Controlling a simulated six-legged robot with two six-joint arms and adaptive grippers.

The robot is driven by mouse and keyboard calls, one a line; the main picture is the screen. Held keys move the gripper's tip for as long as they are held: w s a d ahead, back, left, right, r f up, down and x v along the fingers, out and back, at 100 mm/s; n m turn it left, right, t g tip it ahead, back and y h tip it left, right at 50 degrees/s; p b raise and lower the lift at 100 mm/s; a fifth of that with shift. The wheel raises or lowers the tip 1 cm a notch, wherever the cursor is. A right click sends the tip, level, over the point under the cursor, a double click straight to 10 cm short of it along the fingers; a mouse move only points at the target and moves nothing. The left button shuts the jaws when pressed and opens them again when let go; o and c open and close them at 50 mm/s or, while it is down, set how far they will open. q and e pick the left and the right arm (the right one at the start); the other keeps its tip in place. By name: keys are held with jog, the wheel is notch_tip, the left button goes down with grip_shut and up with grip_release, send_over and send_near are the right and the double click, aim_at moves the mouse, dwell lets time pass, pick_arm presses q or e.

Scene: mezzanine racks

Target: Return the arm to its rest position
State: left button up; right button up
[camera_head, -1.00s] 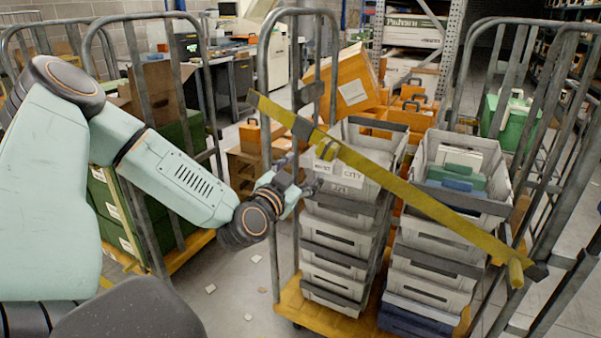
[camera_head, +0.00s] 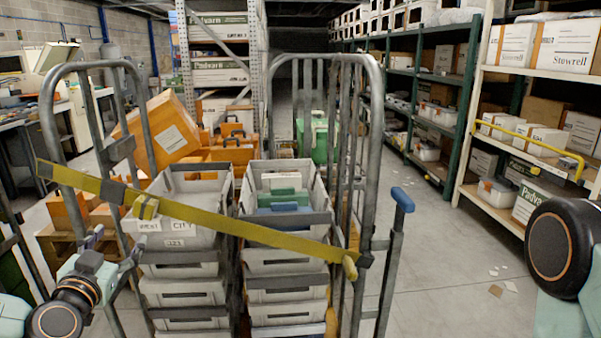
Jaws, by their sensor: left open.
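My left arm comes in at the lower left of the head view. Its gripper (camera_head: 115,243) is open and empty, with its fingers pointing up, in front of the left side of the roll cage (camera_head: 372,150). It shows just below the yellow strap (camera_head: 215,222) that runs slantwise across the cage front. I cannot tell whether a finger touches the cage. Part of my right arm, a dark joint and a pale green link, shows at the right edge. My right gripper is not in view.
The cage holds stacked grey crates (camera_head: 287,262). Orange boxes (camera_head: 165,133) stand behind it. Shelving (camera_head: 470,195) with cartons and a yellow rail (camera_head: 510,135) is at the right. Bare floor lies between cage and shelving, with a few scraps (camera_head: 495,290) on it.

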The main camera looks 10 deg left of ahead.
pick_arm(q)
jog(key=s+d+f+n+g+h+b, duration=0.1)
jog(key=s+d+f+n+g+h, duration=0.2)
jog(key=d+f, duration=0.5)
jog(key=s+d+f+n+g+h+b, duration=0.15)
jog(key=s+d+f+g, duration=0.35)
jog(key=f, duration=0.5)
jog(key=s+d+f+m+g, duration=0.1)
jog(key=s+d+f+g, duration=0.1)
jog(key=s+f, duration=0.4)
jog(key=s+d+f+m+g+b, duration=0.1)
jog(key=s+d+f+g, duration=0.2)
jog(key=s, duration=0.8)
jog(key=s+d+f+m+g+b, duration=0.1)
jog(key=s+f+g, duration=0.3)
jog(key=s+f, duration=0.4)
jog(key=shift+s+d+f+g, duration=0.3)
jog(key=shift+s+d, duration=0.2)
jog(key=shift+d, duration=0.15)
jog(key=shift+o, duration=0.2)
jog(key=shift+y, duration=0.25)
